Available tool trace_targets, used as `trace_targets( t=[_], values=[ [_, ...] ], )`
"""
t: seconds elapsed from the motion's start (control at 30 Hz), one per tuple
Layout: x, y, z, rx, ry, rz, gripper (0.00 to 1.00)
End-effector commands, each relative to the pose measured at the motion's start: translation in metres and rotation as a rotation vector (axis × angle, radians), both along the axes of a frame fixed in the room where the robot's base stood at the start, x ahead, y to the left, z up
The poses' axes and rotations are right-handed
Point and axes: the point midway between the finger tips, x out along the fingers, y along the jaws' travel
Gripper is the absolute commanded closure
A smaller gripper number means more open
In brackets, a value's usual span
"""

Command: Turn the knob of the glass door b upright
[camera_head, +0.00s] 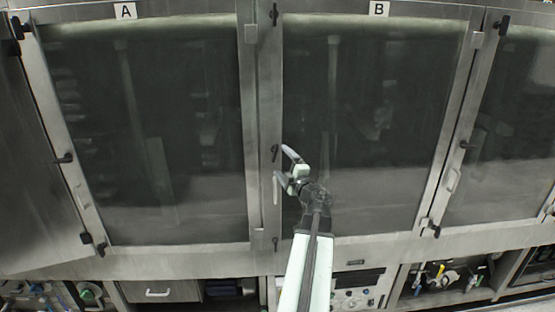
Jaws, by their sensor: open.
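Glass door b (365,110) is right of centre, under a white plate marked B (379,9). It appears shut. Three small black knobs run down its left frame: a top one (274,14), a middle one (275,153) and a bottom one (276,244). The top one stands upright; the exact angle of the middle one is too small to tell. My gripper (281,162) is open, its fingers pointing left at the frame, just right of and below the middle knob. Nothing shows between the fingers. I cannot tell whether they touch the door.
A pale bar handle (276,190) is on the left frame, just below the middle knob and close to my lower finger. Glass door A (150,120) is on the left; another glass door (520,130) is on the right. Below are a drawer (160,291) and open equipment bays (440,280).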

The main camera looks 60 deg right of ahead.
Motion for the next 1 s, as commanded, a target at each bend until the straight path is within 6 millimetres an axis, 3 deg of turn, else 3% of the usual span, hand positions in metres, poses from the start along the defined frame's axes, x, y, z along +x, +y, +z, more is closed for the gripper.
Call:
trace_targets(
  t=[0.27,0.4,0.47,0.67,0.8,1.0],
  values=[
    [-0.004,0.003,0.000,0.000,0.000,0.000,0.16],
    [0.001,0.007,0.004,0.027,-0.075,0.002,0.54],
    [0.007,0.013,0.010,0.069,-0.179,0.002,0.67],
    [0.017,0.025,0.025,0.371,-0.712,0.000,0.67],
    [0.018,0.024,0.009,0.638,-1.030,-0.001,0.67],
    [0.024,0.023,-0.015,0.884,-1.258,0.002,0.67]
  ],
)
